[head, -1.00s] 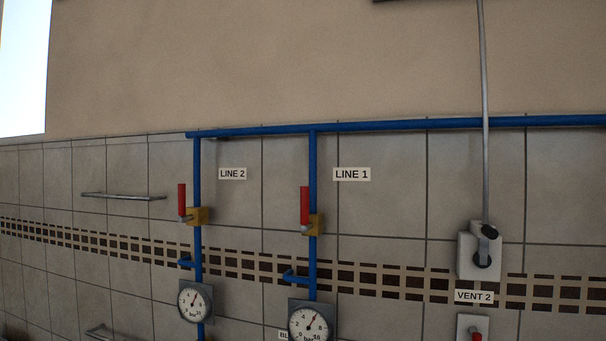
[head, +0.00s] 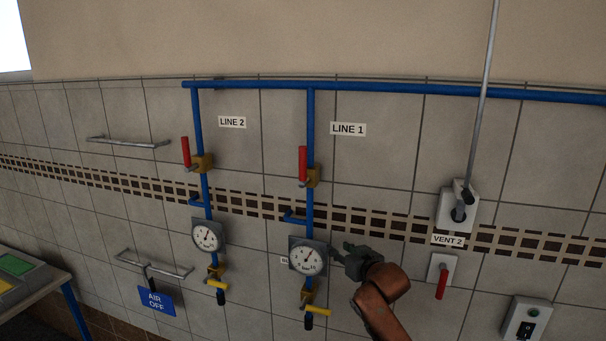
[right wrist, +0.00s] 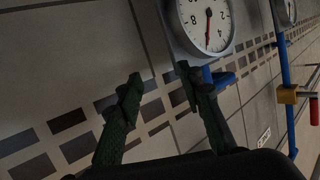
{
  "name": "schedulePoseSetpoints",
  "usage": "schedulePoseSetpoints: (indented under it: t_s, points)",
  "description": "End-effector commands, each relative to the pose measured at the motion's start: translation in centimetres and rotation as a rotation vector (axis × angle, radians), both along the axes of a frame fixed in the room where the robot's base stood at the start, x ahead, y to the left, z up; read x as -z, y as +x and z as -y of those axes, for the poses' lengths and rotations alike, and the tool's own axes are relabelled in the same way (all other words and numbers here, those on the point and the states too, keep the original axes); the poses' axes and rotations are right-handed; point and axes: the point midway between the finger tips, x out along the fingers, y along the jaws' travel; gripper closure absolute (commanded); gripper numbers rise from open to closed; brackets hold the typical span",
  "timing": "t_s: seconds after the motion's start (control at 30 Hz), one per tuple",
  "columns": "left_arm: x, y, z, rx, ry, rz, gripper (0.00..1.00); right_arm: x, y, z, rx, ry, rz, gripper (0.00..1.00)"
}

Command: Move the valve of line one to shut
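The line one valve has a red lever (head: 303,163) on a yellow body (head: 313,177), on the blue vertical pipe under the LINE 1 label (head: 348,129). Its lever stands upright, alongside the pipe. My right gripper (head: 342,254) is below and to the right of this valve, beside the round gauge (head: 308,256) on the same pipe. In the right wrist view its two dark fingers (right wrist: 157,88) are apart with nothing between them. That view also shows a red lever (right wrist: 314,109) on a yellow body; I cannot tell which line it is on. My left gripper is out of view.
The LINE 2 valve (head: 186,152) and its gauge (head: 208,236) are to the left. Lower yellow-handled valves hang under both gauges, with one yellow handle (head: 317,309) under line one. VENT 2 fittings (head: 448,240) are to the right. A table (head: 48,290) stands at lower left.

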Motion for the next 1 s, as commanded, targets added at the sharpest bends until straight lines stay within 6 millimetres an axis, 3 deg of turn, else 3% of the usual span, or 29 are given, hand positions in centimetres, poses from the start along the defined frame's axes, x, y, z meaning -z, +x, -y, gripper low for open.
schedulePoseSetpoints:
  t_s: [0.03,0.1,0.2,0.33,0.4,0.5,1.0]
  points:
    - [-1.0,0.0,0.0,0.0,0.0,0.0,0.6,-6.0,-0.3,-1.4,-0.019,0.006,0.051,0.66]
    - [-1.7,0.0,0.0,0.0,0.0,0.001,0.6,-12.8,-1.1,-3.1,-0.043,0.018,0.107,0.66]
    - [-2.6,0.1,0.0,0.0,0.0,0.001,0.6,-21.3,-3.0,-5.4,-0.077,0.034,0.177,0.66]
    - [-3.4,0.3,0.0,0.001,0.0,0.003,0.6,-28.4,-5.2,-7.3,-0.106,0.048,0.236,0.66]
    - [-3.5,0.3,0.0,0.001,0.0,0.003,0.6,-30.5,-6.0,-7.9,-0.115,0.053,0.254,0.66]
    - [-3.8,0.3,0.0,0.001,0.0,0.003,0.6,-32.0,-6.3,-8.4,-0.122,0.055,0.265,0.66]
    - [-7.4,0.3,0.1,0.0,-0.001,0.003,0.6,-32.3,-0.5,-11.5,-0.123,0.056,0.267,0.66]
